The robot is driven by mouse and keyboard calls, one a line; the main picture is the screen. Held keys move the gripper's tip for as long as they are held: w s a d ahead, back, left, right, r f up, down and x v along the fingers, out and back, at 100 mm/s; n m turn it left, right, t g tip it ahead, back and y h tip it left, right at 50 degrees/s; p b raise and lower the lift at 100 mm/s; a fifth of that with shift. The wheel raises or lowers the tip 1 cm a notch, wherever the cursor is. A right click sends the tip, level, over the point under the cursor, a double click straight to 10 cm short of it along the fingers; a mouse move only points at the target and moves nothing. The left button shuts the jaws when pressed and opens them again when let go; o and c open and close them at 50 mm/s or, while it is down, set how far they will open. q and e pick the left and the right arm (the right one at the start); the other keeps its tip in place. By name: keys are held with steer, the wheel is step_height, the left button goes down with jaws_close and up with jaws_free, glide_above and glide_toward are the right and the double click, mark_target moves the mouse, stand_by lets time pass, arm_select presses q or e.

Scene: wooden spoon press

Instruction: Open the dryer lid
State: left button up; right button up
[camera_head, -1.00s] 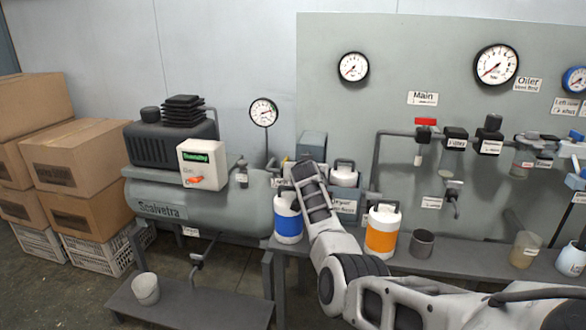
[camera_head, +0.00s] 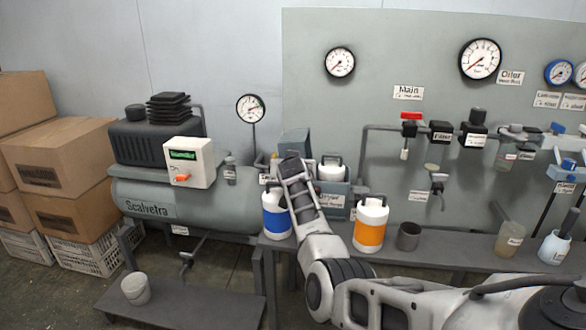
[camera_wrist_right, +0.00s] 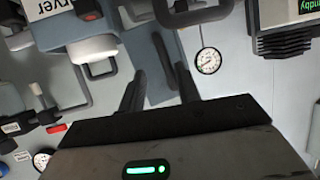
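The dryer (camera_head: 335,206) is a blue-grey box with a label, on the bench behind my right arm. A white canister with a dark handle (camera_head: 332,171) stands in it. A blue-grey panel (camera_head: 295,142), seemingly the lid, stands upright at its back left. My right gripper (camera_head: 291,163) is in front of the dryer's left part, hiding some of it. In the right wrist view the two dark fingers (camera_wrist_right: 160,72) are apart, with the panel (camera_wrist_right: 158,50) behind and between them. I cannot tell whether they touch it. My left gripper is not in view.
A blue-and-white canister (camera_head: 277,222) stands just left of my right gripper. An orange-and-white canister (camera_head: 369,228) and a dark cup (camera_head: 408,236) stand to the right. A compressor (camera_head: 180,192) is at left. Gauges (camera_head: 340,62) and piping hang on the board behind.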

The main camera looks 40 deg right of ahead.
steer(key=v, duration=1.4)
steer(key=shift+s+a+r+p, duration=0.15)
steer(key=shift+s+a+p, duration=0.15)
steer(key=shift+p, duration=0.15)
